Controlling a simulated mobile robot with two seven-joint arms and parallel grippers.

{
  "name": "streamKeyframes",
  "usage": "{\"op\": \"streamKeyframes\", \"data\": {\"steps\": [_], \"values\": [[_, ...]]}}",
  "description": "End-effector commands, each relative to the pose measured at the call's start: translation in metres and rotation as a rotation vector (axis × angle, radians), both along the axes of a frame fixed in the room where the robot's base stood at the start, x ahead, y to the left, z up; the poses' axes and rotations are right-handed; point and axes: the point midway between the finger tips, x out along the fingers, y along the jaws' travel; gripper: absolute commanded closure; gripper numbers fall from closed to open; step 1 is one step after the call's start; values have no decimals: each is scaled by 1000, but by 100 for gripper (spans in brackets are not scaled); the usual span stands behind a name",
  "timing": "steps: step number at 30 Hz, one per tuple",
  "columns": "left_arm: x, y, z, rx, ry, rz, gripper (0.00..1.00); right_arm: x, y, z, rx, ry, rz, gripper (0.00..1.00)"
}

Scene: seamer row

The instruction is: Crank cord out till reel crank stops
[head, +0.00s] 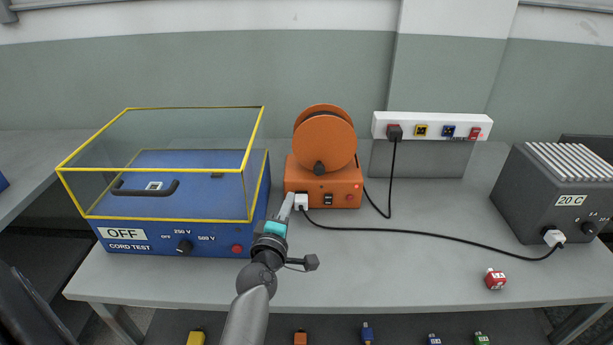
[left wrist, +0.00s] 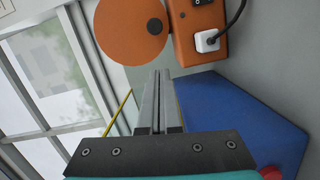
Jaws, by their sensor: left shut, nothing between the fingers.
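The orange cord reel (head: 324,145) stands on its orange base (head: 340,185) at the middle back of the bench. A dark crank knob (head: 319,168) shows low on the reel's face; the left wrist view also shows it (left wrist: 154,26). A white plug (head: 301,201) sits in the base's front, and a black cord (head: 420,231) runs from it to the grey heater box. My left gripper (head: 287,207) is shut and empty, just in front of the base and close to the plug. In the left wrist view its fingers (left wrist: 158,80) lie together below the reel. My right gripper is not in view.
A blue cord tester (head: 178,242) with a yellow-edged clear cover stands at left, its sign reading OFF. The heater box (head: 565,200) shows 20 C. A red plug piece (head: 495,279) lies front right. The bench middle is mostly clear.

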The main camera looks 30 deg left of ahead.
Motion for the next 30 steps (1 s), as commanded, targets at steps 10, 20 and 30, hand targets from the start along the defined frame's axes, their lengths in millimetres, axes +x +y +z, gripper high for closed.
{"op": "streamKeyframes", "data": {"steps": [10,20,30], "values": [[11,20,0,-57,-49,66,100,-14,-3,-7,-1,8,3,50],[59,42,-1,-53,-49,65,100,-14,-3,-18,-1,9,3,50],[103,39,-3,-57,-46,62,100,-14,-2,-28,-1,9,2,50]]}}
